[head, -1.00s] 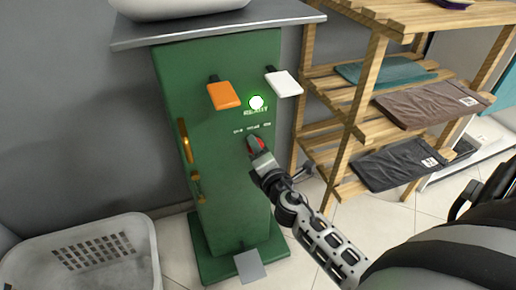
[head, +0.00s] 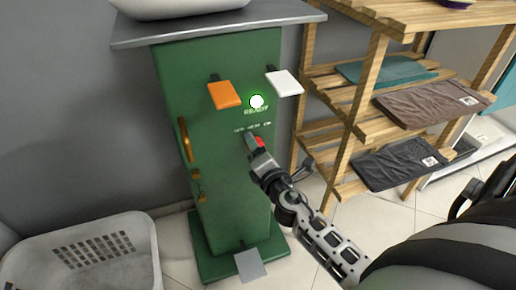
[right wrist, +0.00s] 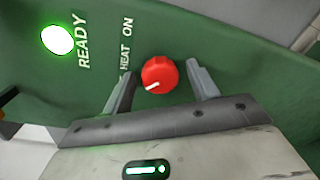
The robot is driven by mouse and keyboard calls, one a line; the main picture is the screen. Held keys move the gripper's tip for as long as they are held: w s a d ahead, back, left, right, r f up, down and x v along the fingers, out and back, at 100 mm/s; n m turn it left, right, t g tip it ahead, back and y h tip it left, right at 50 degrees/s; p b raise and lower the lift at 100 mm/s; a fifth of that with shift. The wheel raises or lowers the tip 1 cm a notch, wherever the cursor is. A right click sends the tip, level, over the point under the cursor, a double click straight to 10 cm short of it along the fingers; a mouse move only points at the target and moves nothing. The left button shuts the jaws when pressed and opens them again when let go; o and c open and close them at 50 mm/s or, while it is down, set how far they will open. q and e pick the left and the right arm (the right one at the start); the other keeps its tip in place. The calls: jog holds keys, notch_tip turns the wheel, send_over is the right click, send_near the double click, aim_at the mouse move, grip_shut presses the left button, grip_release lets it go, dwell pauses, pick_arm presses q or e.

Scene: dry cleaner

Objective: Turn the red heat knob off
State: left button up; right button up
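The red heat knob (head: 259,141) sits on the front of the green cabinet (head: 228,180), below the "HEAT" and "ON" lettering. In the right wrist view the knob (right wrist: 160,73) shows a white mark pointing to the lower left of the picture. My right gripper (head: 253,144) is at the knob. In the right wrist view its fingers (right wrist: 161,80) stand apart, one on each side of the knob, with small gaps visible. Part of the lettering is hidden behind a finger. My left gripper is not in view.
A green-lit "READY" lamp (head: 256,102) is above the knob. An orange pad (head: 224,95) and a white pad (head: 284,83) stick out higher up. A wooden shelf (head: 345,160) with folded cloths stands close on the right. A grey basket (head: 140,235) is at lower left.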

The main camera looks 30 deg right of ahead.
jog(key=shift+s, duration=0.1)
pick_arm(q)
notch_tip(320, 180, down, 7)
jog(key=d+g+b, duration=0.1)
jog(key=b, duration=0.3)
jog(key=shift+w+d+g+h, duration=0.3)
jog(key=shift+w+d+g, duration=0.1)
pick_arm(e)
jog(key=v, duration=1.5)
jog(key=shift+s, duration=0.35)
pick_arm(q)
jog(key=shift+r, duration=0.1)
